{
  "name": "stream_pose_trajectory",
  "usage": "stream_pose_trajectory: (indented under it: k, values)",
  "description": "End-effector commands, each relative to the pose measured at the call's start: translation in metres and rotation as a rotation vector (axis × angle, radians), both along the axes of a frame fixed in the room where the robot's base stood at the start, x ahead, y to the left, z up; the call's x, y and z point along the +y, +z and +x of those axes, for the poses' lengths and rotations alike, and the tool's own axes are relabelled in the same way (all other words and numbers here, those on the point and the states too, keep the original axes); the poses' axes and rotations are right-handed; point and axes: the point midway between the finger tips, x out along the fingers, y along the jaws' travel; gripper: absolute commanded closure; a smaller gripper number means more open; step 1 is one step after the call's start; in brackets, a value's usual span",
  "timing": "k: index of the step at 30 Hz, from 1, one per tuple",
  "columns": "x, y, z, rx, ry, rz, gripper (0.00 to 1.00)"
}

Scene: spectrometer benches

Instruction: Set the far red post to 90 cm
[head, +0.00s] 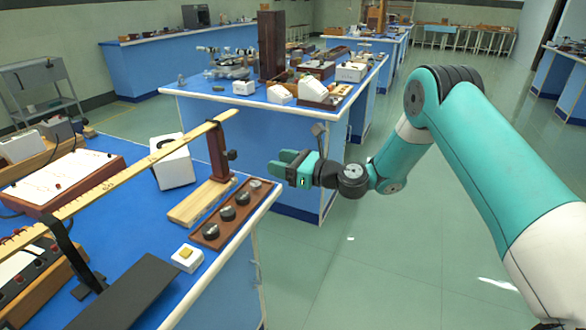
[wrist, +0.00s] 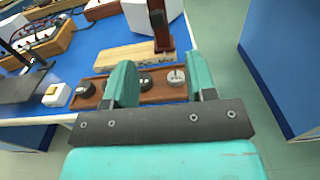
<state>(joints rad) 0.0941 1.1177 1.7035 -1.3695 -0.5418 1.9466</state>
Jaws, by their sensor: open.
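The far red post (head: 216,152) is a dark red-brown upright at the far end of a long yellow rule (head: 130,175), on a pale wooden base (head: 200,202). A black knob (head: 232,155) sits on its right side. In the wrist view, the post (wrist: 165,38) shows beyond my fingers with a black part on it; its top is cut off. My gripper (head: 290,163) is open and empty, to the right of the post and apart from it. In the wrist view, my gripper (wrist: 161,80) has its fingers spread over a weight tray. The rule's scale is too small to read.
A brown tray (head: 205,235) with several dark round weights lies near the bench's right edge. Another blue bench (head: 270,98) stands behind. Floor at right is clear.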

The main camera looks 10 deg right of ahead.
Motion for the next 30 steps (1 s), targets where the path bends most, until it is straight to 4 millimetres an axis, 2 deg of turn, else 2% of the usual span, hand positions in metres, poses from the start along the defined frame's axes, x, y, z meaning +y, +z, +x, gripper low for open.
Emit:
stream_pose_trajectory:
  k: [3,7,20,23,26,30]
  values:
    - [-0.015,-0.001,-0.011,0.002,-0.002,-0.001,0.49]
    - [-0.023,0.0,-0.017,0.0,-0.001,0.0,0.49]
    - [-0.021,0.006,-0.021,-0.019,0.013,-0.023,0.49]
    - [-0.006,0.026,-0.032,-0.103,0.078,-0.13,0.49]
    - [0.019,0.06,-0.058,-0.271,0.21,-0.336,0.49]
    - [0.049,0.105,-0.117,-0.587,0.467,-0.682,0.49]
